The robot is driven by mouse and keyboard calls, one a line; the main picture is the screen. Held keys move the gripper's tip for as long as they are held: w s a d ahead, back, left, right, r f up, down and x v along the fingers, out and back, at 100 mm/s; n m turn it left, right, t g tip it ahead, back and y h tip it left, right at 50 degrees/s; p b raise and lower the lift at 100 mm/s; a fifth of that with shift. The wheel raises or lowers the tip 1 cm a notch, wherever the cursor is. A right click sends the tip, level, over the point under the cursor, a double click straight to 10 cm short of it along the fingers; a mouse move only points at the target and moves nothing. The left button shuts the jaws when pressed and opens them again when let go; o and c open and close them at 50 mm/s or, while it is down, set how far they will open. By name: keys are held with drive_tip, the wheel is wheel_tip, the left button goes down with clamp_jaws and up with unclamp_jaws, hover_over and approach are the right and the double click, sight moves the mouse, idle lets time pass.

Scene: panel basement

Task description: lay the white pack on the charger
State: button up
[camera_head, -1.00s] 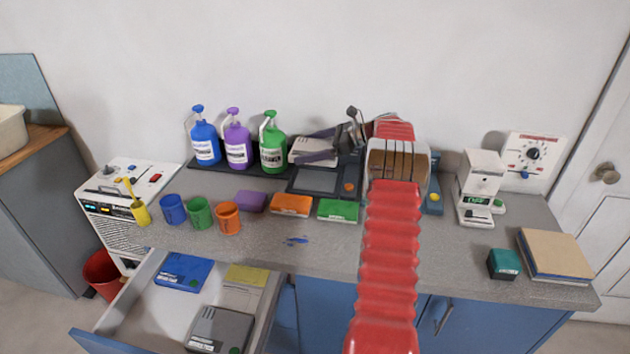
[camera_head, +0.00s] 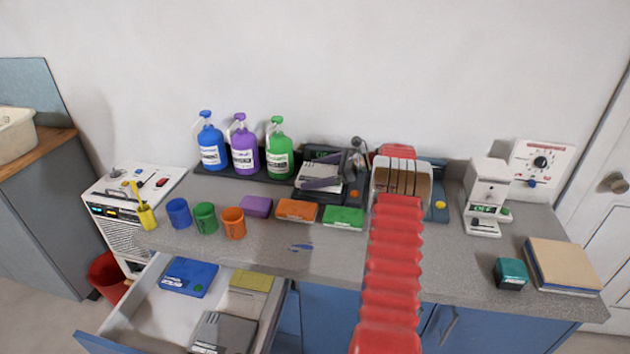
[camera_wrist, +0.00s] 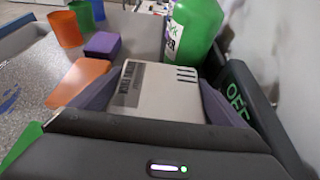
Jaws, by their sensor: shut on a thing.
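The white pack (camera_head: 316,175) is between the fingers of my gripper (camera_head: 326,171), which is shut on it. In the wrist view the pack (camera_wrist: 160,88) shows its dark label and black stripes, with a purple-grey finger on each side. The charger (camera_head: 354,194) is a dark unit with an orange button, at the back of the counter. The pack is over the charger's pad and hides most of it. I cannot tell whether the pack touches the pad. The charger's upright panel (camera_wrist: 240,94) shows green "OFF" lettering in the wrist view.
Blue, purple and green bottles (camera_head: 244,150) stand left of the charger. Purple, orange and green boxes (camera_head: 297,211) lie in front of it, with coloured cups (camera_head: 205,217) further left. An open drawer (camera_head: 150,318) juts out below. A white machine (camera_head: 486,190) stands right.

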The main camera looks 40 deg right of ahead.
drive_tip(key=shift+f, duration=1.25)
drive_tip(key=o, duration=1)
drive_tip(key=shift+f, duration=0.15)
drive_tip(key=v, duration=1.2)
